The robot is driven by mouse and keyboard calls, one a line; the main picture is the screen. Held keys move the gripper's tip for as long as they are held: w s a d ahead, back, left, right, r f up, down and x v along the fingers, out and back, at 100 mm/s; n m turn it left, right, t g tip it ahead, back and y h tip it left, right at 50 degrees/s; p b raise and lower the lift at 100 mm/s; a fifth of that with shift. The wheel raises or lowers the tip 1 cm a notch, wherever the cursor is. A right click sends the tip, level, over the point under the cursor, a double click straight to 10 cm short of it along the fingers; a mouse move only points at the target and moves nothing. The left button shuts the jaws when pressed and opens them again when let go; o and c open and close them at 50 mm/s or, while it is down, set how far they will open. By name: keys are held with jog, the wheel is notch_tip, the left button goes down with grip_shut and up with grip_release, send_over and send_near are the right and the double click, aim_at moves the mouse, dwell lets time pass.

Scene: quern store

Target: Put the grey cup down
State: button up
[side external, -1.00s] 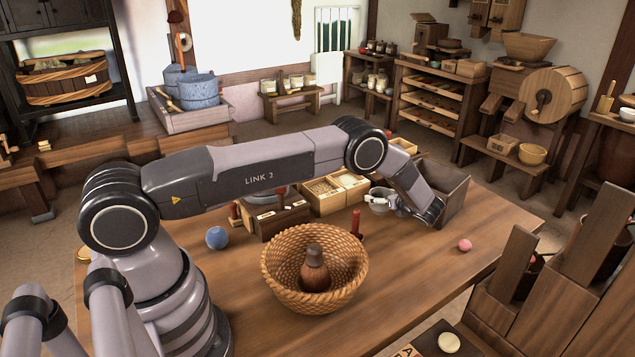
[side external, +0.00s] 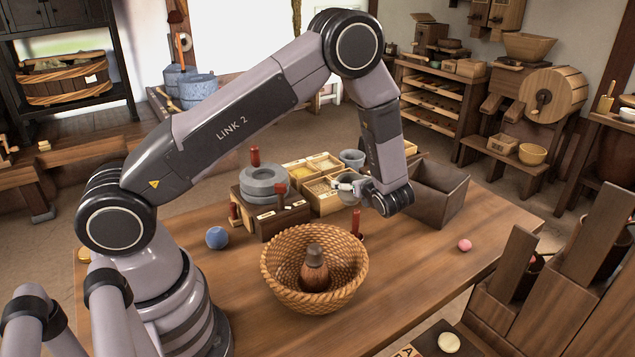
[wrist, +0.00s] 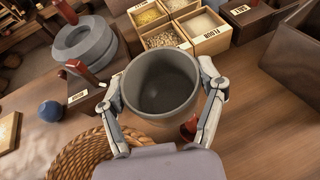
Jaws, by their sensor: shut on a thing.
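The grey cup (wrist: 160,82) is between the two fingers of my gripper (wrist: 165,100), which is shut on it. In the wrist view its open mouth faces the camera and it looks empty. In the side view my gripper (side external: 347,187) holds the cup (side external: 352,196) in front of the grain bins and left of the dark open box. The cup appears to be above the table, but the gap under it is hard to judge. The fingers partly hide it in the side view.
A red-handled peg (side external: 356,222) and a wicker basket (side external: 275,262) are near. Bare tabletop (side external: 420,255) lies front right.

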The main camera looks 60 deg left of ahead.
jog(key=s+d+m+t+h, duration=0.2)
jog(key=d+m+t+h, duration=0.7)
jog(key=d, duration=0.3)
jog(key=shift+m+y, duration=0.6)
jog(key=shift+m, duration=0.1)
jog(key=w+f, duration=0.3)
jog(key=w, duration=0.1)
jog(key=w+f, duration=0.3)
jog(key=w, duration=0.1)
jog(key=w+f, duration=0.3)
jog(key=w, duration=0.2)
jog(key=shift+d+f, duration=0.15)
jog(key=shift+d, duration=0.25)
jog(key=shift+w+f, duration=0.15)
jog(key=shift+f, duration=0.8)
jog(key=shift+w+f, duration=0.15)
jog(key=shift+f, duration=0.8)
jog(key=shift+f, duration=0.1)
jog(key=o, duration=1.2)
